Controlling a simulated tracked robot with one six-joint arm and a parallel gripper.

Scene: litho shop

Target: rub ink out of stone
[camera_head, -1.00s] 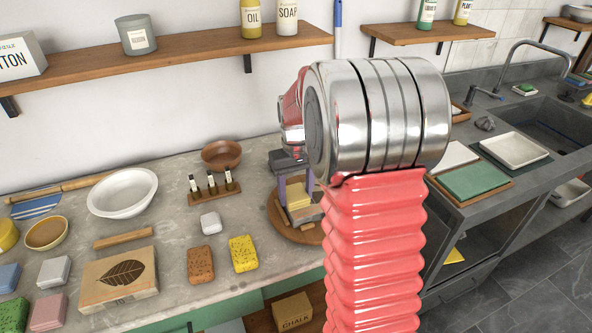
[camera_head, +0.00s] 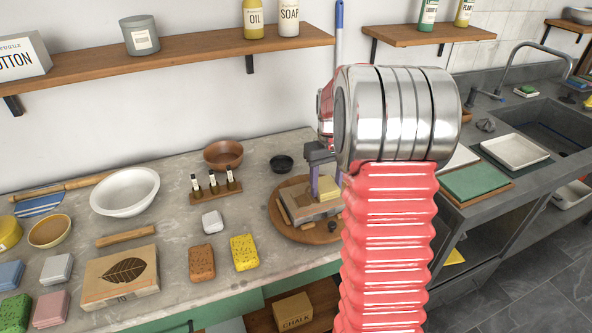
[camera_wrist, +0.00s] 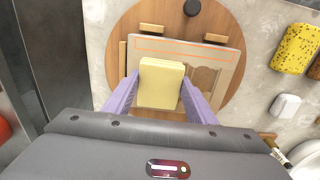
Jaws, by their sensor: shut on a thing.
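My gripper (camera_wrist: 158,90) has purple fingers shut on a pale yellow block (camera_wrist: 161,82). In the head view my gripper (camera_head: 322,180) holds the block (camera_head: 329,189) over the stone (camera_head: 303,211), partly behind my arm. The stone (camera_wrist: 226,76) is a flat greyish-tan slab on a round wooden board (camera_wrist: 255,30). An orange rectangular outline runs along its upper part in the wrist view. A brown printed mark (camera_wrist: 203,80) shows right of the block, partly hidden by a finger. I cannot tell whether the block touches the stone.
A stone with a leaf print (camera_head: 120,275) lies at the left. A brown sponge (camera_head: 202,261), yellow sponge (camera_head: 244,252) and white block (camera_head: 212,222) sit left of the board. A black bowl (camera_head: 281,164) and a rack of small bottles (camera_head: 214,186) stand behind.

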